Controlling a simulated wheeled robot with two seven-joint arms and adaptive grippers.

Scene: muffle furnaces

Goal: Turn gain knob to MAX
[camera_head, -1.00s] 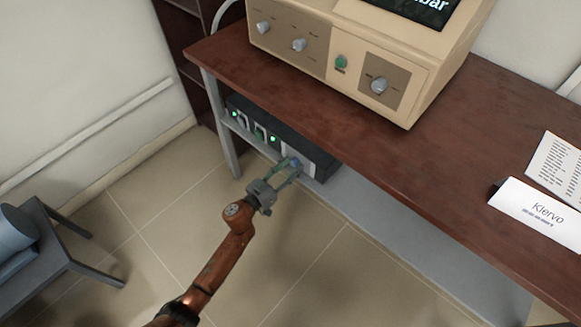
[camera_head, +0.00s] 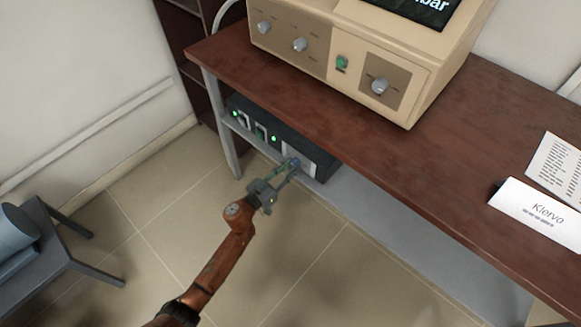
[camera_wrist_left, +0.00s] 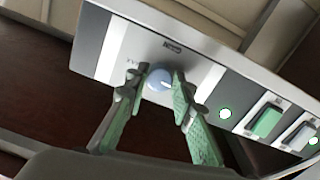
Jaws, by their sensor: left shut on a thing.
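The gain knob (camera_wrist_left: 159,79) is a small round blue-grey knob with a pale pointer line, on the light panel of a dark box under the table. The word GAIN shows beside it in the left wrist view, and part of a second label, too small to read surely. My left gripper (camera_head: 288,170) reaches the box's front from the lower left. In the left wrist view its two green-padded fingers (camera_wrist_left: 160,85) stand on either side of the knob and are shut on it. The fingers hide the knob's edges. My right gripper is not in view.
The control box (camera_head: 312,165) has green lights and switches and sits on a shelf under the brown table (camera_head: 450,130). A beige instrument (camera_head: 345,60) with several knobs stands above. A grey stool (camera_head: 45,260) is at lower left. The floor before the table is clear.

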